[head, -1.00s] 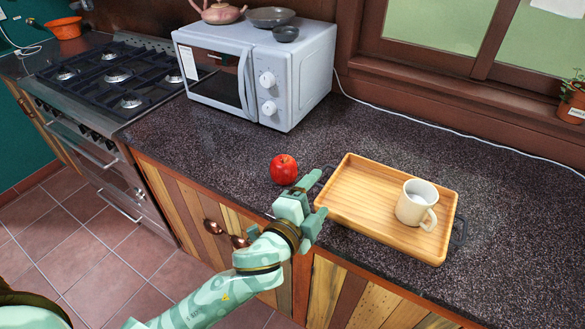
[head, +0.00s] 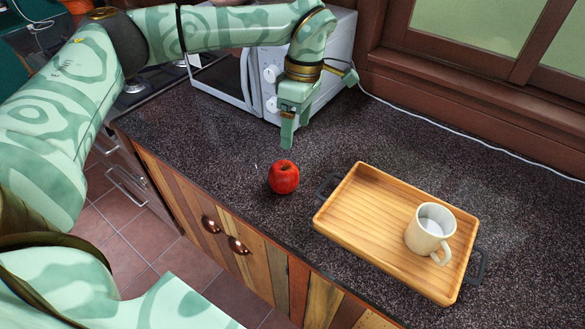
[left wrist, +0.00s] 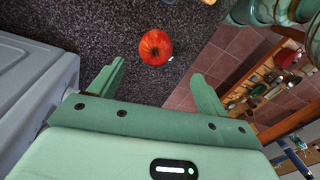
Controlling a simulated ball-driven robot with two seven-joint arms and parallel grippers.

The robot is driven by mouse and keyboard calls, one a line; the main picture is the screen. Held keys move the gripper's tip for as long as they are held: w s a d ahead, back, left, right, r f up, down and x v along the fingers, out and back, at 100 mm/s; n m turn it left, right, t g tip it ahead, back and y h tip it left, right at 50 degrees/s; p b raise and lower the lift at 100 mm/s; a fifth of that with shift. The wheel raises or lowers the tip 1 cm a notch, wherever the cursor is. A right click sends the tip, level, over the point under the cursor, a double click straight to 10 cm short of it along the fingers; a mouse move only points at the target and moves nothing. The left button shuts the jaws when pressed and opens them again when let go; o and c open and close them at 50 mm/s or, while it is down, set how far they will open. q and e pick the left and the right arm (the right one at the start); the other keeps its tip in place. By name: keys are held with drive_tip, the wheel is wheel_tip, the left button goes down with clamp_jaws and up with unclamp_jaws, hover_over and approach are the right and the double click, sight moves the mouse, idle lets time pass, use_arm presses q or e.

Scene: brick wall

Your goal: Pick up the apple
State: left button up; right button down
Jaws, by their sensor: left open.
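The red apple (head: 283,177) sits on the dark speckled countertop, left of the wooden tray. In the left wrist view the apple (left wrist: 155,47) lies ahead of the fingers, a little beyond their tips and roughly between them. My left gripper (head: 292,125) is just behind and above the apple in the head view, pointing down, near the microwave. In the left wrist view its two fingers (left wrist: 161,80) are spread apart with nothing between them. It does not touch the apple. My right gripper is not in view.
The wooden tray (head: 342,217) with black handles holds a cream mug (head: 430,231) to the right of the apple. The microwave (head: 331,77) stands behind the left gripper. The counter's front edge runs close before the apple. The counter right of the microwave is clear.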

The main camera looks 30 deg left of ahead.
sight(285, 166)
use_arm(q)
drive_tip(key=shift+y, duration=0.3)
drive_tip(key=f, duration=0.3)
drive_tip(key=s+a+f+b, duration=0.1)
drive_tip(key=f, duration=0.2)
drive_tip(key=a+f+b, duration=0.1)
drive_tip(key=f, duration=0.2)
drive_tip(key=shift+s+a+f, duration=0.1)
drive_tip(key=shift+s+a, duration=0.05)
drive_tip(key=f, duration=0.2)
drive_tip(key=f+b, duration=0.1)
drive_tip(key=f, duration=0.1)
drive_tip(key=f+b, duration=0.1)
drive_tip(key=f, duration=0.1)
drive_tip(key=shift+s, duration=0.3)
drive_tip(key=shift+r, duration=0.1)
drive_tip(key=shift+c, duration=0.7)
drive_tip(key=c, duration=0.7)
